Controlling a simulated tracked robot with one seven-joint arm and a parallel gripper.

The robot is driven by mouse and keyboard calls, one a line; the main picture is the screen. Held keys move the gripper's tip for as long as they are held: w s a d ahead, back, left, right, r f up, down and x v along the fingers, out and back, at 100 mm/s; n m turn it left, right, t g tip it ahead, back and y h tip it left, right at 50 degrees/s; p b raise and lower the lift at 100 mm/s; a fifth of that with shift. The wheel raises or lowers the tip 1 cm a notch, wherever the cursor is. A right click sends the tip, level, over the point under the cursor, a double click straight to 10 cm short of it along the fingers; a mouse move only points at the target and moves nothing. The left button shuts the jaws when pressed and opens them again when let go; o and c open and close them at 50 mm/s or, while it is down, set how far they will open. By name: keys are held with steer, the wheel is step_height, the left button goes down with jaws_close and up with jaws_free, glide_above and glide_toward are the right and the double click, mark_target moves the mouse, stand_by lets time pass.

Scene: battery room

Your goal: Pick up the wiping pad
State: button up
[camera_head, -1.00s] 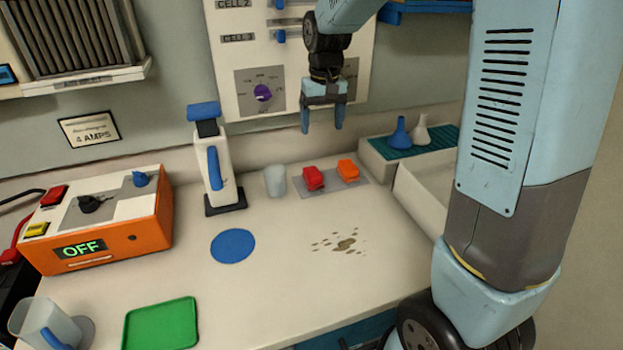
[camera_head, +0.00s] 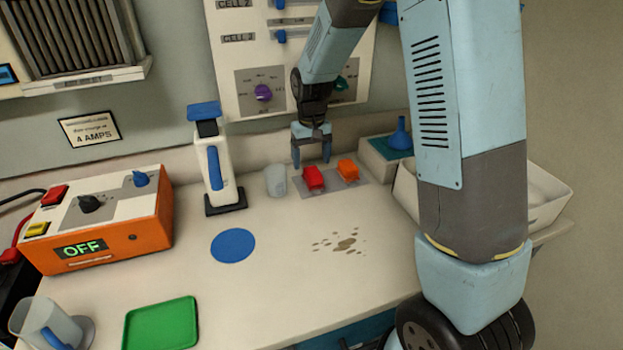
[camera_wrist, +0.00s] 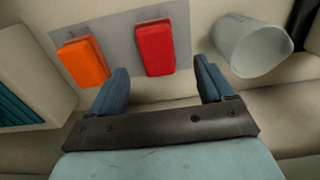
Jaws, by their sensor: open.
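Two small blocks that look like pads, one red (camera_head: 313,179) and one orange (camera_head: 348,170), lie side by side on a grey mat (camera_head: 331,188) at the back of the worktop. I cannot tell from looks alone which is the wiping pad. The orange block (camera_wrist: 83,61) lies left of the left finger there.
A translucent cup (camera_head: 276,181) stands close beside the mat, and right of the fingers in the wrist view (camera_wrist: 250,45). A white bottle-like stand (camera_head: 213,170) is farther left. A brown spill (camera_head: 342,242) and blue disc (camera_head: 233,246) lie in front. A white bin (camera_head: 548,195) is right.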

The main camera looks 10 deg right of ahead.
mark_target(312, 170)
steer(key=shift+w+d+f, duration=0.1)
steer(key=shift+f, duration=2.55)
steer(key=c, duration=1.1)
